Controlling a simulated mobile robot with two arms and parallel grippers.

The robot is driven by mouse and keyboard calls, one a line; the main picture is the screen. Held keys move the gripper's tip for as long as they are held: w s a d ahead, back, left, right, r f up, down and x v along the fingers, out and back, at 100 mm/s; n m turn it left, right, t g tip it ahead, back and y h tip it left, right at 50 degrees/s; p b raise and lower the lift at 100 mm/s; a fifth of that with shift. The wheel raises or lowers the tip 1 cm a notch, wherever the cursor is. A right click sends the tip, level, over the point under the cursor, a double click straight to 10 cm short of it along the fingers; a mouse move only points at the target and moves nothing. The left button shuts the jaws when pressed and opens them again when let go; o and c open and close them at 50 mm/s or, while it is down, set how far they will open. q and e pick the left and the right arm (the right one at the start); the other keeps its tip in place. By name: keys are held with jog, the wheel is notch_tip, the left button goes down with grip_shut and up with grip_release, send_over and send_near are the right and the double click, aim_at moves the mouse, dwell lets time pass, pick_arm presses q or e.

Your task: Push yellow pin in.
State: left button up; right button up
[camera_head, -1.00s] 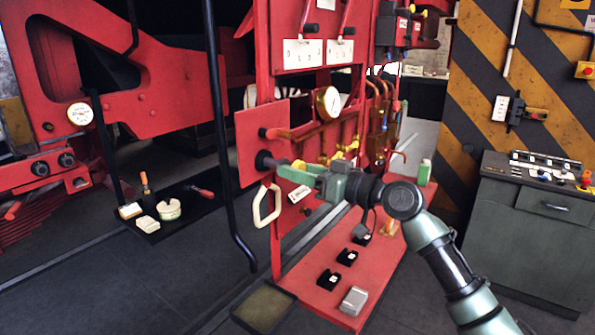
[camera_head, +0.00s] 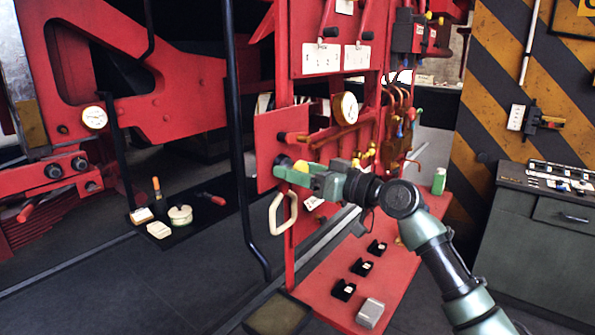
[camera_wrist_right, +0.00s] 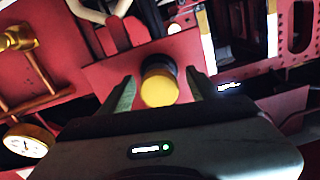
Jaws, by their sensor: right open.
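The yellow pin (camera_wrist_right: 159,86) shows its round yellow end in the right wrist view, with a dark collar behind it against a red plate (camera_wrist_right: 100,72). In the head view the yellow end (camera_head: 301,165) is partly hidden by my right gripper. My right gripper (camera_head: 277,170) is open at the red plate, its fingers beside the pin near the black collar (camera_head: 283,160). In the wrist view the fingers of my right gripper (camera_wrist_right: 158,95) stand on either side of the yellow end, with gaps visible. My left gripper is not in view.
A cream loop handle (camera_head: 282,213) hangs just below the gripper. A brass gauge (camera_head: 346,107) and copper pipes are to the right. A red base shelf (camera_head: 330,274) holds several black blocks. A grey cabinet (camera_head: 540,240) stands at the right.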

jog(key=b+v, duration=0.3)
jog(key=v, duration=0.4)
jog(key=shift+s+d, duration=0.25)
jog(key=shift+d, duration=0.05)
